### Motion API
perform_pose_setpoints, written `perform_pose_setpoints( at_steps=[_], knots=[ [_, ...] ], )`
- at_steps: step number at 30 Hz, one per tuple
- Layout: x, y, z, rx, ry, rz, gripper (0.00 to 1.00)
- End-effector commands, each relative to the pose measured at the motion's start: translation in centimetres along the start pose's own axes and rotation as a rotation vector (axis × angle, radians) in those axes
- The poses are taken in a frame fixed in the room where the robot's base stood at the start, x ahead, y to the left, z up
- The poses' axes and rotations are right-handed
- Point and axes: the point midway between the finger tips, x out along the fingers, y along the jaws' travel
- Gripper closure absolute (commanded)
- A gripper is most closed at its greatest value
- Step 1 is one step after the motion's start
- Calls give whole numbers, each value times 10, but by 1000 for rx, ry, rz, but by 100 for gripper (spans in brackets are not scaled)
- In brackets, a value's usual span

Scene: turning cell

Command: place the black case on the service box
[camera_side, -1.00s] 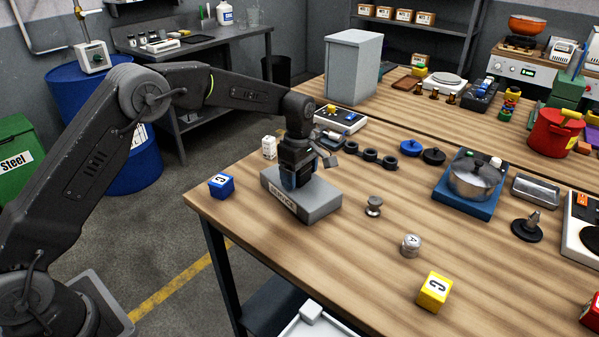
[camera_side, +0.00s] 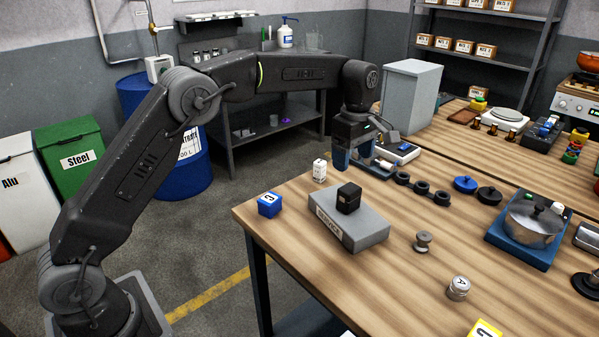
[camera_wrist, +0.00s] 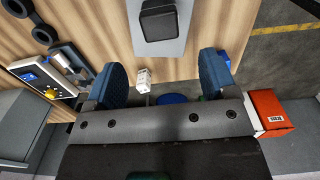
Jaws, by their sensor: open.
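The black case (camera_side: 348,198) rests upright on top of the grey service box (camera_side: 369,234) near the table's left edge. In the wrist view the case (camera_wrist: 159,22) lies on the grey top of the box (camera_wrist: 176,50), beyond my fingertips. My gripper (camera_side: 353,165) is above and behind the box in the side view, clear of the case. In the wrist view its two blue fingers (camera_wrist: 163,72) are wide apart with nothing held between them.
A blue cube (camera_side: 269,205) sits left of the box. A small white block (camera_side: 319,171) stands behind it. A metal spool (camera_side: 422,242) and a silver cylinder marked A (camera_side: 458,288) stand to the right. Black rings (camera_side: 421,187) lie behind. A tall grey cabinet (camera_side: 411,96) stands farther back.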

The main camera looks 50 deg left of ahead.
Motion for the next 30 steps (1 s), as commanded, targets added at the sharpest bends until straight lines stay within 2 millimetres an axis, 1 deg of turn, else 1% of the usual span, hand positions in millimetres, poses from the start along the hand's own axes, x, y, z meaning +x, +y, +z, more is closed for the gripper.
perform_pose_setpoints(
  at_steps=[2, 5, 8, 11, 12, 14, 15, 17, 18, 20, 21, 23, 24, 26, 27, 30],
  knots=[
    [-1, 0, 0, 1, 0, 1, 21],
    [-8, -5, -1, 29, 0, 11, 21],
    [-29, -21, -2, 115, 1, 42, 21],
    [-56, -50, -5, 260, 9, 90, 21],
    [-66, -64, -7, 326, 15, 110, 21],
    [-80, -87, -9, 427, 27, 141, 21],
    [-87, -103, -10, 495, 37, 161, 21],
    [-96, -127, -12, 596, 55, 191, 21],
    [-100, -143, -12, 663, 69, 210, 21],
    [-105, -169, -14, 763, 92, 238, 21],
    [-106, -186, -15, 831, 110, 257, 21],
    [-106, -211, -16, 930, 139, 282, 21],
    [-104, -228, -17, 996, 161, 298, 21],
    [-99, -253, -18, 1095, 195, 321, 21],
    [-94, -269, -18, 1159, 219, 333, 21],
    [-80, -304, -20, 1303, 279, 360, 21]
  ],
)
